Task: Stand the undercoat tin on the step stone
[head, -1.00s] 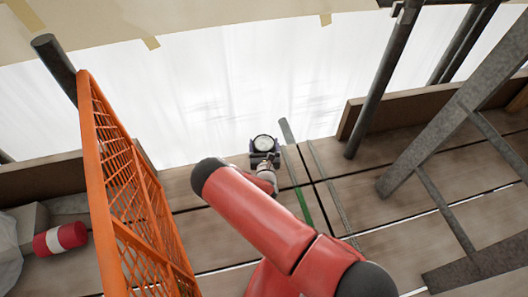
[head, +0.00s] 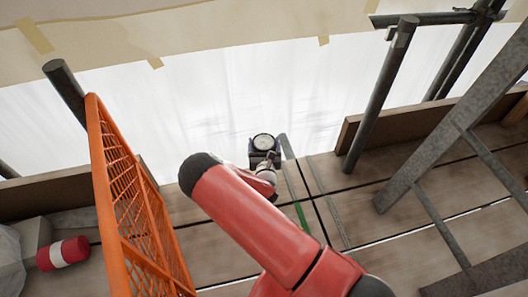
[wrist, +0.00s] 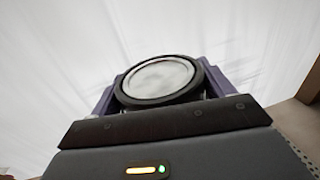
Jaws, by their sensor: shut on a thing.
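My gripper (head: 264,156) is shut on a round tin (head: 264,142) with a pale top and a dark rim, held out past the plank edge in front of the white sheet. In the wrist view the tin (wrist: 160,80) sits between the two purple-grey fingers, its pale top tilted toward the camera. Its side and any label are hidden, so I cannot confirm that it is the undercoat tin. I cannot clearly pick out the step stone; a grey block (head: 36,236) at the lower left may be stone.
An orange mesh barrier (head: 135,195) stands left of my arm. A red and white cylinder (head: 62,253) lies beyond it. Grey scaffold poles (head: 380,95) and a steel ladder-like frame (head: 440,125) stand at the right. A brown toe board (head: 400,120) edges the plank deck (head: 360,205).

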